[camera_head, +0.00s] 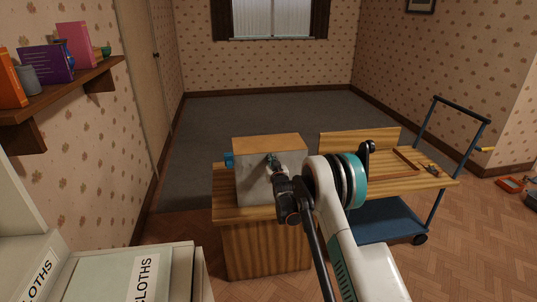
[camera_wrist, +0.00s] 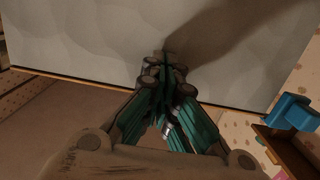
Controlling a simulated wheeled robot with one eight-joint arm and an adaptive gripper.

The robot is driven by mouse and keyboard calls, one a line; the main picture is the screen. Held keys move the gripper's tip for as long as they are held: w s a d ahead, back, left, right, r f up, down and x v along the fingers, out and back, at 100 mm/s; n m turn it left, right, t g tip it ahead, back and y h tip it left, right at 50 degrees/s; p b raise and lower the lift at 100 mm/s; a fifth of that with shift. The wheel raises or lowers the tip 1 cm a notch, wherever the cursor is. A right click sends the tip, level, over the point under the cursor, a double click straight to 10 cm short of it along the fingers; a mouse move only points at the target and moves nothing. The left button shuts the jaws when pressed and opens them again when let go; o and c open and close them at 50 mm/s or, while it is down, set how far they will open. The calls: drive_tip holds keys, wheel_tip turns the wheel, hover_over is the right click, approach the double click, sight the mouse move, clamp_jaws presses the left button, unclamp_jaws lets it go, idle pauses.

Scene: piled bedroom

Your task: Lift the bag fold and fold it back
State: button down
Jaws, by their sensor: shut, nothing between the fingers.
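A pale grey block-like thing (camera_head: 254,188) with a tan top stands on a wooden cabinet (camera_head: 262,243); I cannot tell whether it is the bag, and no fold is clear. My gripper (camera_head: 271,159) is at its upper edge in the head view, in front of its near face. In the wrist view my gripper (camera_wrist: 165,62) is shut and empty, its fingertips close against the pale grey surface (camera_wrist: 90,40); whether they touch it is unclear. A small blue piece (camera_head: 229,160) sticks out at the block's left; a blue thing (camera_wrist: 290,112) also shows in the wrist view.
A blue trolley (camera_head: 385,222) with a wooden top holding small items stands right of the cabinet. Boxes marked CLOTHS (camera_head: 125,275) are at the lower left. A wall shelf (camera_head: 60,92) holds books. The grey carpet (camera_head: 260,112) behind is clear.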

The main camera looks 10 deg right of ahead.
drive_tip(key=shift+w+r+p, duration=0.1)
drive_tip(key=shift+r+p, duration=0.6)
drive_tip(key=shift+r, duration=1.5)
idle(0.9)
drive_tip(key=shift+s+b, duration=0.5)
drive_tip(key=shift+s, duration=2.5)
drive_tip(key=s+r+g, duration=0.2)
drive_tip(key=s+r, duration=0.6)
drive_tip(key=r, duration=0.5)
drive_tip(key=s+r+g, duration=0.1)
drive_tip(key=s+r, duration=0.3)
drive_tip(key=s, duration=0.3)
drive_tip(key=s+r+g, duration=0.2)
drive_tip(key=s+r, duration=0.1)
drive_tip(key=s, duration=0.4)
drive_tip(key=s+f+g, duration=0.2)
drive_tip(key=s, duration=1.6)
drive_tip(key=s+f+g, duration=0.2)
drive_tip(key=s+f, duration=0.1)
drive_tip(key=s, duration=1.5)
drive_tip(key=shift+s+g, duration=0.35)
drive_tip(key=shift+g, duration=0.05)
